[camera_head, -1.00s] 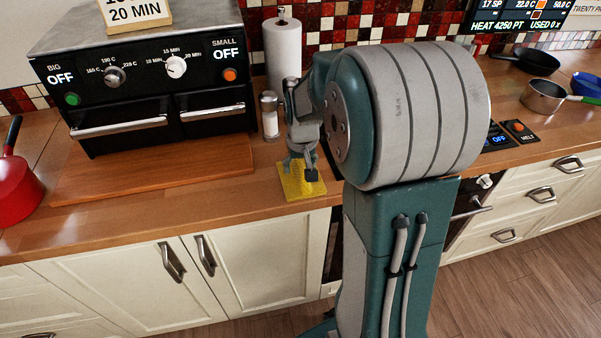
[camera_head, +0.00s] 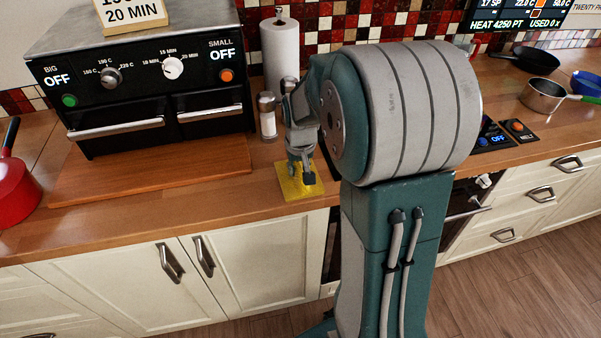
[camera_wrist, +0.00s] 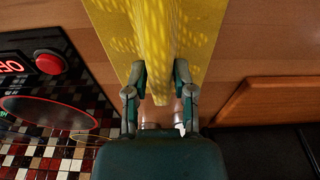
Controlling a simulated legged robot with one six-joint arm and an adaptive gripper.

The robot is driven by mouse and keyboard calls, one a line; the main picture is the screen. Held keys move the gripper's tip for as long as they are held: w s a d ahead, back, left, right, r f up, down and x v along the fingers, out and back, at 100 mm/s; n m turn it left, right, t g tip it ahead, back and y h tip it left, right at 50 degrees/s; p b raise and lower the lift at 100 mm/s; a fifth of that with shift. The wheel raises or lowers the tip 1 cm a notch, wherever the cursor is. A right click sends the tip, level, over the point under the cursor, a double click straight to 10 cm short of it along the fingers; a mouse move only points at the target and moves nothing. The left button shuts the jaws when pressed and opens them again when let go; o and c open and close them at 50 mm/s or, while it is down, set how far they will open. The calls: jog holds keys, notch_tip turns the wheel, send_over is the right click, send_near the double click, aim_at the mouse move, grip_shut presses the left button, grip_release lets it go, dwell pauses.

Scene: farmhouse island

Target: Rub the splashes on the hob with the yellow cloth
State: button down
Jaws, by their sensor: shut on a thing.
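The yellow cloth (camera_head: 290,188) lies on the wooden counter near its front edge, right of the cutting board. My gripper (camera_head: 308,179) is low over the cloth. In the wrist view my gripper (camera_wrist: 160,78) is shut on a raised fold of the yellow cloth (camera_wrist: 113,28), and the rest spreads flat. A black glossy surface with a thin red ring (camera_wrist: 45,112), which looks like the hob, is at the left of the wrist view, beside the cloth. My arm hides most of the hob in the head view. I cannot make out any splashes.
A shaker (camera_head: 267,117) and a paper towel roll (camera_head: 281,58) stand just behind the cloth. A black oven (camera_head: 150,95) stands behind the wooden board (camera_head: 150,180) to the left. A red pan (camera_head: 15,190) is far left. A steel pot (camera_head: 541,95) is far right.

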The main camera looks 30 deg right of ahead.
jog(key=shift+a+r, duration=0.15)
jog(key=shift+r, duration=2.3)
